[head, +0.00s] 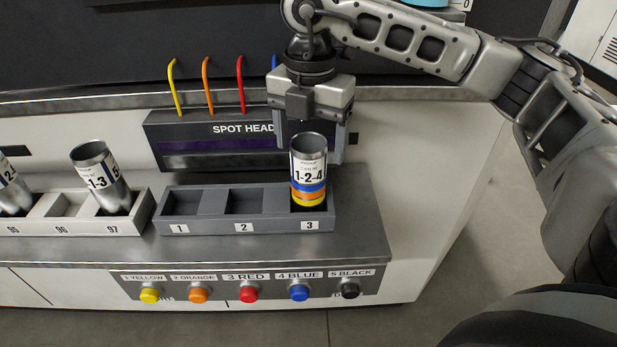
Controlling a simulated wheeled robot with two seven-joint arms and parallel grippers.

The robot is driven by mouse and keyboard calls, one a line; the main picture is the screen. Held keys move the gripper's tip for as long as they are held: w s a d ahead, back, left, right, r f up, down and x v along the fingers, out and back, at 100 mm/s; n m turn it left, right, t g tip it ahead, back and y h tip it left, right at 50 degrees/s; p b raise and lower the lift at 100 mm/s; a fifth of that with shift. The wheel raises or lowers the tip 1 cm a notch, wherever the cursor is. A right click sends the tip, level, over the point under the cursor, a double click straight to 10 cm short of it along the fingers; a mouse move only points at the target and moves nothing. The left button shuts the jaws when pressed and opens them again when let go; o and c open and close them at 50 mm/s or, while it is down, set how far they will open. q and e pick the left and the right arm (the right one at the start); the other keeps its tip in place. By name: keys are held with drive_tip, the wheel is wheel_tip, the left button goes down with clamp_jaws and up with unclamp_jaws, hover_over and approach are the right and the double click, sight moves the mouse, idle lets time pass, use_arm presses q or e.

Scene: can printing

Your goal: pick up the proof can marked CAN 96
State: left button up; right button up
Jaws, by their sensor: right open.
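A silver open-topped can (308,170) stands upright in slot 3 of the dark grey tray (215,222). Its white label reads 1-2-4, with blue, orange and yellow bands below; the small print above is too small to read. My right gripper (309,147) points down over this can, with its jaws open and one finger to each side of the can's upper part. I cannot tell whether the fingers touch it. My left gripper is not in view.
The pale tray (60,229) at left has an empty slot 96, with tilted cans in slots 95 and 97 (100,178). The SPOT HEAD box (205,145) with coloured tubes stands behind. Several coloured buttons (249,294) line the counter front. Dark tray slots 1 and 2 are empty.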

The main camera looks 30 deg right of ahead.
sight(309, 163)
wheel_tip(309, 163, down, 5)
drive_tip(key=shift+a+r+p, duration=0.15)
drive_tip(key=shift+r+p, duration=0.05)
drive_tip(key=shift+p, duration=0.1)
drive_tip(key=c, duration=1)
drive_tip(key=shift+r, duration=0.1)
drive_tip(key=shift+c, duration=0.2)
